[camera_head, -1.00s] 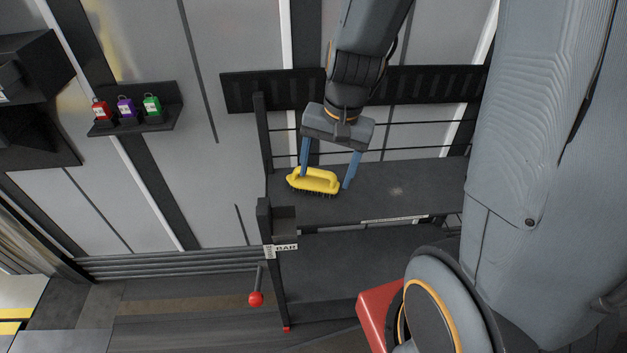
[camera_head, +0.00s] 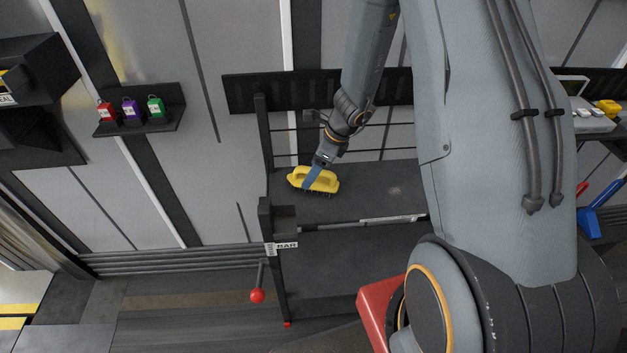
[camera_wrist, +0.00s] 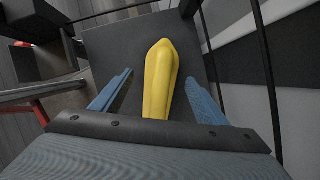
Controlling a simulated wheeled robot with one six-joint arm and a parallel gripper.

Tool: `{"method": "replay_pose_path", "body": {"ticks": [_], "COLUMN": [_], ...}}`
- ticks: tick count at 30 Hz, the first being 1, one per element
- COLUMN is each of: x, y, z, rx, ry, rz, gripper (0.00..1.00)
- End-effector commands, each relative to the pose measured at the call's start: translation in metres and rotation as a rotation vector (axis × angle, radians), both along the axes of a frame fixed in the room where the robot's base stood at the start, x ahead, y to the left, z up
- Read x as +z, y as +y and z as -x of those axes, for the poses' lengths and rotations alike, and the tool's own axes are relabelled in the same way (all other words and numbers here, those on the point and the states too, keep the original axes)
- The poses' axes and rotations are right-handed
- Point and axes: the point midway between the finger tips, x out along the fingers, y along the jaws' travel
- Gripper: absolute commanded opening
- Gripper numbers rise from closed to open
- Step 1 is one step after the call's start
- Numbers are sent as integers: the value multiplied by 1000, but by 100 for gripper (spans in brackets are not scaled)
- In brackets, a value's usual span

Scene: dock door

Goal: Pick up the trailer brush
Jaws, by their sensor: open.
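The trailer brush is yellow with a looped handle and dark bristles. In the head view the brush (camera_head: 327,183) rests bristles down at the left end of the upper shelf (camera_head: 375,186). My gripper (camera_head: 308,183) is at the brush, with one blue finger seen in front of it and the other hidden. In the wrist view the brush (camera_wrist: 160,80) lies lengthwise between the two open blue fingers of my gripper (camera_wrist: 157,92). A gap shows on each side of it, and I see no finger touching it.
A small dark bin (camera_head: 285,218) and a BAR label sit at the rack's left front corner. A red-knobbed lever (camera_head: 257,296) hangs below. Red, purple and green padlocks stand on a wall ledge (camera_head: 150,126) at left. The upper shelf right of the brush is clear.

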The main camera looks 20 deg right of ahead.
Motion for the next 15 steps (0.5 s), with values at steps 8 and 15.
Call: {"method": "replay_pose_path", "body": {"ticks": [8,15], "x": [-26,-45], "y": [7,13], "z": [-6,-11], "rx": [2,2], "ry": [2,0], "rz": [0,0], "gripper": [67,67]}}
